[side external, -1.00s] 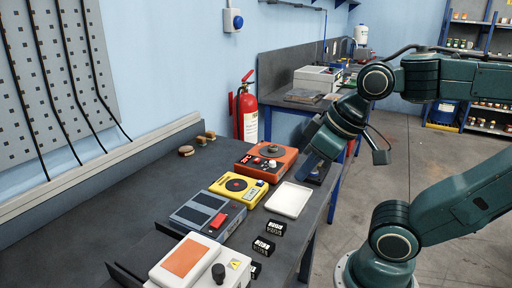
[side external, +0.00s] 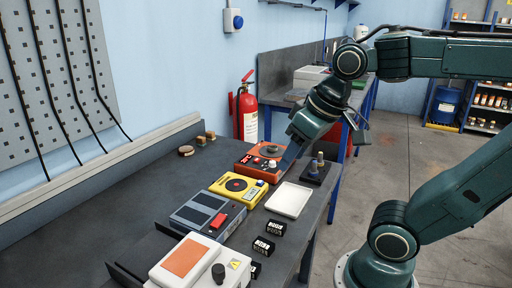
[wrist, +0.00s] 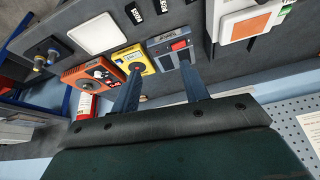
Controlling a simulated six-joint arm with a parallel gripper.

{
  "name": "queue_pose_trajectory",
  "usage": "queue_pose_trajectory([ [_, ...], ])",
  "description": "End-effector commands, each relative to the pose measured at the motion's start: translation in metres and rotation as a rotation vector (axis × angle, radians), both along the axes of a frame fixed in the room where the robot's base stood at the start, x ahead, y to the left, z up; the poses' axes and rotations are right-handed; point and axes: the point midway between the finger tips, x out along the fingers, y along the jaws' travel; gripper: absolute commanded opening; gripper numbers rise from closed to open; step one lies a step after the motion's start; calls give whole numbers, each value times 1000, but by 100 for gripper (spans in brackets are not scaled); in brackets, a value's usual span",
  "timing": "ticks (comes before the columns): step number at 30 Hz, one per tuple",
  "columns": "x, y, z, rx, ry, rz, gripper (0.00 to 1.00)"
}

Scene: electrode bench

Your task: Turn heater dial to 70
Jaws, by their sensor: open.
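A white heater-like unit (side external: 199,262) with an orange top plate stands at the near edge of the bench in the side view. Its black dial (side external: 218,273) sits on the right of its top; I cannot read any scale. The unit also shows at the top right of the wrist view (wrist: 228,29). An orange unit (side external: 246,163) with a round top and a white knob (side external: 272,164) stands at the far end of the row. My gripper (side external: 286,160) is open and empty, pointing down close to the orange unit, apart from the white unit. Contact with the orange unit cannot be told.
A yellow unit (side external: 222,188) and a grey-blue unit with a red switch (side external: 190,215) stand between them. A white tray (side external: 289,199), a black holder with bottles (side external: 313,175) and black labelled blocks (side external: 263,246) lie along the right edge. The bench's left side is mostly clear.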

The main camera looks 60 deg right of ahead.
Motion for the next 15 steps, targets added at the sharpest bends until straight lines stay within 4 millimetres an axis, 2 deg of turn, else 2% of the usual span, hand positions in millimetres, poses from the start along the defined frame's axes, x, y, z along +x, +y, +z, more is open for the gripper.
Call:
queue_pose_trajectory([
  [7, 44, -30, 15, 40, 74, -176, 45],
  [15, 89, -74, 20, 85, 149, -369, 45],
])
